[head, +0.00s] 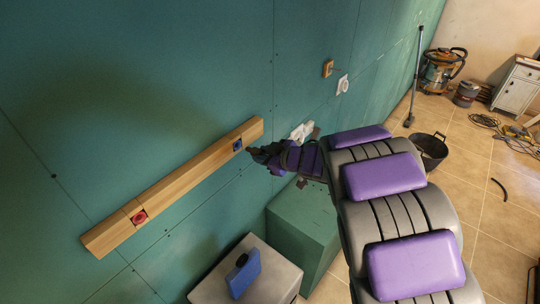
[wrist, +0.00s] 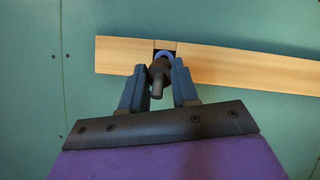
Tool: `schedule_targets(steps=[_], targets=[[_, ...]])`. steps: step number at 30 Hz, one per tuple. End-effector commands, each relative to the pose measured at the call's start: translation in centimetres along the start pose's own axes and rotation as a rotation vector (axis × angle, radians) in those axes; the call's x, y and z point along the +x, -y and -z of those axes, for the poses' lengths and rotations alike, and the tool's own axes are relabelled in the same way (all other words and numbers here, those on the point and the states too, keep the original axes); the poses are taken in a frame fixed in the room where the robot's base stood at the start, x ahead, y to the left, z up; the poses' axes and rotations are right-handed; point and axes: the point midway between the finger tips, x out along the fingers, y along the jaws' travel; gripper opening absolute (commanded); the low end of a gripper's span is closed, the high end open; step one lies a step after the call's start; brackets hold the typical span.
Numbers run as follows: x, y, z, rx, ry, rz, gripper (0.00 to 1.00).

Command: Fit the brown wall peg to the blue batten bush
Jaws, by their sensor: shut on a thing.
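A pale wooden batten (head: 185,185) runs slantwise along the green wall. It carries a blue bush (head: 238,145) near its upper right end and a red bush (head: 139,217) near its lower left end. My gripper (head: 256,152) is at the blue bush, just to its right in the head view. In the wrist view my gripper (wrist: 162,72) is shut on the dark brown wall peg (wrist: 157,75), between its two fingers. The peg's far end overlaps the lower part of the blue bush (wrist: 164,54); whether it is inside cannot be told. The peg tilts slightly.
A grey box (head: 270,277) bearing a blue block (head: 243,275) with a dark top stands below the batten. A green box (head: 303,225) stands beside it, under my arm. A white fitting (head: 302,131) is on the wall behind my gripper. A black bucket (head: 432,148) stands on the floor.

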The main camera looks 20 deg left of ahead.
Motion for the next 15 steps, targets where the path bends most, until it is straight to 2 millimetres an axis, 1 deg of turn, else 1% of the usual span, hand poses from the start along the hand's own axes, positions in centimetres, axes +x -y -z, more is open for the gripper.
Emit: schedule_targets(steps=[8,15], targets=[[2.3,0.1,0.7,0.002,0.004,0.002,0.00],[2.0,0.0,0.5,0.002,0.002,0.000,0.00]])
